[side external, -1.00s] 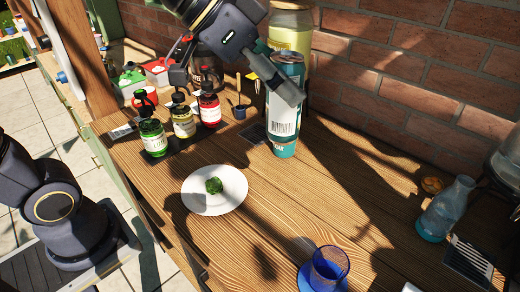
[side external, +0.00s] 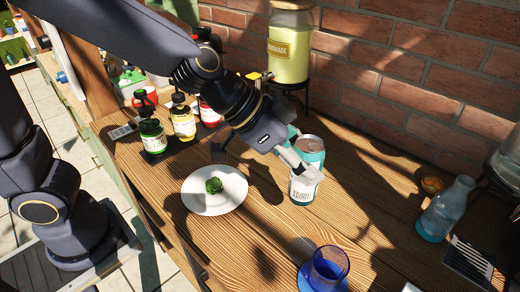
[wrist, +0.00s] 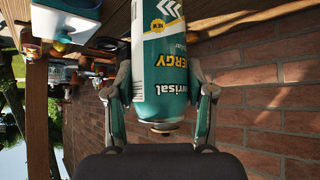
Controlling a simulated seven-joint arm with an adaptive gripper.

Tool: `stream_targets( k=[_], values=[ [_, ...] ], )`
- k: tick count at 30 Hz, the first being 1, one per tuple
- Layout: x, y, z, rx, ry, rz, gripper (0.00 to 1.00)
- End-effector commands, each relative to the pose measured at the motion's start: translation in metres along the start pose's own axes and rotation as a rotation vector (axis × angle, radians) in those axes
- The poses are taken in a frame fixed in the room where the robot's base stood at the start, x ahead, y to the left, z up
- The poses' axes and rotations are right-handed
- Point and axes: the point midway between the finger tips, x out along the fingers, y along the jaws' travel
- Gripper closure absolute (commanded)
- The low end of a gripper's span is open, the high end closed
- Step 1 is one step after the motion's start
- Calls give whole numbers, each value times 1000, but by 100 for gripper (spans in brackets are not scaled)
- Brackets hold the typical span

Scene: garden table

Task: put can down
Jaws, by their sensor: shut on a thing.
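The teal can (side external: 311,158) with a white label is in my gripper (side external: 297,155), to the right of the plate in the side external view. It looks near upright. Its base is close to the wooden table (side external: 350,225), but I cannot tell whether it touches. In the wrist view the can (wrist: 162,62) sits between the two fingers (wrist: 163,95), its yellow and white lettering upside down. My gripper is shut on it. The hand hides part of the can's left side.
A white plate (side external: 200,205) with a green piece lies to the left. A blue glass (side external: 326,268) stands at the front. Several bottles (side external: 183,123) and a lemonade jar (side external: 290,50) are at the back. A bottle (side external: 445,210) stands at right.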

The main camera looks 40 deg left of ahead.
Motion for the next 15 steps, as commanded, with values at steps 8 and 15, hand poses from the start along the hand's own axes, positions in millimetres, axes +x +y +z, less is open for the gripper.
stream_targets(
  k=[8,15],
  values=[
    [68,-19,-17,-6,-2,-2,93],
    [101,-24,-14,-3,-1,1,93]
  ],
)
